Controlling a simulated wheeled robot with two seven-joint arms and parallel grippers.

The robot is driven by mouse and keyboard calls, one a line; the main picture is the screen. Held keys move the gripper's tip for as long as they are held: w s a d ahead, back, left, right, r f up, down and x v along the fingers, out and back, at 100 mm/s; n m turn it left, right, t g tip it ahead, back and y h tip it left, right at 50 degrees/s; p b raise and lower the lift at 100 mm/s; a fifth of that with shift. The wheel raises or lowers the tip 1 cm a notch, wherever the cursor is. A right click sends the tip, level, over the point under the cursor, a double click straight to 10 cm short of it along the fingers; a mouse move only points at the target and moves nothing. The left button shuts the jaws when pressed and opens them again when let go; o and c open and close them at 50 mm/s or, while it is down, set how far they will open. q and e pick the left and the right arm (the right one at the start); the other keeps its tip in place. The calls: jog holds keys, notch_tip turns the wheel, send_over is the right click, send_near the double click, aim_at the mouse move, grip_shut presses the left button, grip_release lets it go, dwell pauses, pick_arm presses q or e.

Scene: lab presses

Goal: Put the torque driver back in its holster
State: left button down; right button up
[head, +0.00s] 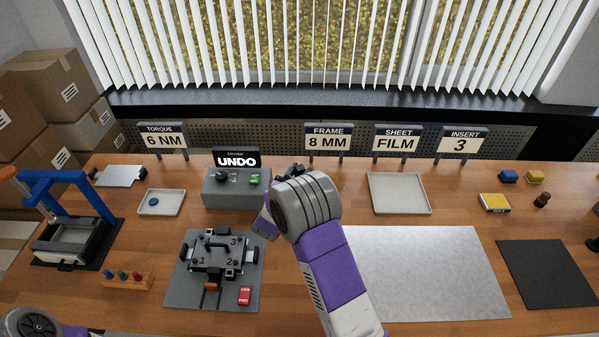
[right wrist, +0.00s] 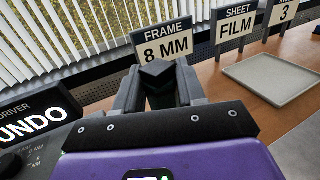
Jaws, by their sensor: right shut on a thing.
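My right gripper (right wrist: 158,84) is shut on a dark, blocky piece (right wrist: 156,69) in the right wrist view, which I take to be the torque driver. Only its top shows between the fingers; the rest is hidden. In the head view my right wrist covers most of the gripper, beside the right end of the grey driver box (head: 222,190). This box has a black dial, a green button and a sign (head: 236,159) reading UNDO. I cannot make out the holster; my arm may hide it. My left gripper is out of view; only part of my left arm shows at the lower left.
A black clamp fixture (head: 219,256) on a grey plate stands in front of the box. A blue press (head: 66,186) stands at the left, with a peg block (head: 126,281) near it. An empty tray (head: 400,194) and a bare metal sheet (head: 425,270) lie to the right.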

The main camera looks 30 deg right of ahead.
jog(key=shift+f+b, duration=1.15)
jog(key=shift+f, duration=0.25)
jog(key=o, duration=1.2)
jog(key=shift+o, duration=0.2)
jog(key=shift+s+a, duration=0.1)
jog(key=v, duration=0.7)
jog(key=shift+a, duration=0.15)
jog(key=shift+s, duration=0.1)
